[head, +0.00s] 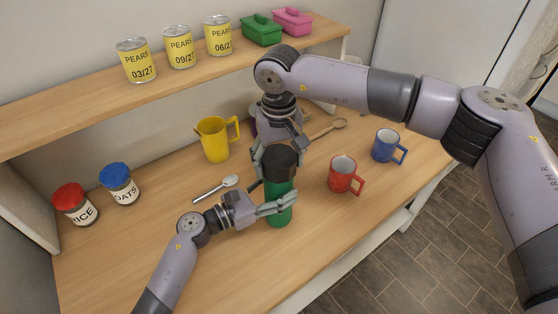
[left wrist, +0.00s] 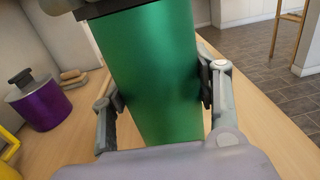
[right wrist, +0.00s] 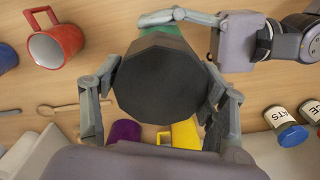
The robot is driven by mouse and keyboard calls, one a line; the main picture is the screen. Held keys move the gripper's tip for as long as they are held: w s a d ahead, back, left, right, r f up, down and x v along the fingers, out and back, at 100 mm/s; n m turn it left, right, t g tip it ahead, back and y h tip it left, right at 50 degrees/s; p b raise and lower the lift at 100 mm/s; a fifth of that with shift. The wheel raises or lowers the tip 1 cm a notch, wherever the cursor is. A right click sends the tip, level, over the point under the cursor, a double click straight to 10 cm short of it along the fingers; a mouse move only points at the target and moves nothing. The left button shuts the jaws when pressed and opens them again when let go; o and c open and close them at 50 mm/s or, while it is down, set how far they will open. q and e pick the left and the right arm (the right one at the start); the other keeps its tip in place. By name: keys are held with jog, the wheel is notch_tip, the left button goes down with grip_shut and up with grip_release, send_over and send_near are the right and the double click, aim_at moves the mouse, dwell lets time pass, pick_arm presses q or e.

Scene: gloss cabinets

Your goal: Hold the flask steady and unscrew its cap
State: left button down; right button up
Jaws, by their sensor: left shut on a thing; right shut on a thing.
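The green flask (head: 279,207) stands upright on the wooden counter, with its black cap (head: 279,163) on top. My left gripper (head: 277,204) is shut around the flask's body from the left. In the left wrist view the flask (left wrist: 155,75) fills the middle, with a finger on each side. My right gripper (head: 276,158) comes down from above and is shut on the cap. In the right wrist view the black cap (right wrist: 160,82) sits between the fingers, and a little green shows behind it. I cannot tell whether the cap is loosened.
A red mug (head: 343,175) and a blue mug (head: 386,146) stand to the right. A purple pot (left wrist: 40,103) stands behind. Pear cans (head: 180,47) line the shelf above.

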aim_at(279, 156)
jog(key=shift+r, duration=2)
pick_arm(q)
jog(key=c, duration=0.5)
grip_release()
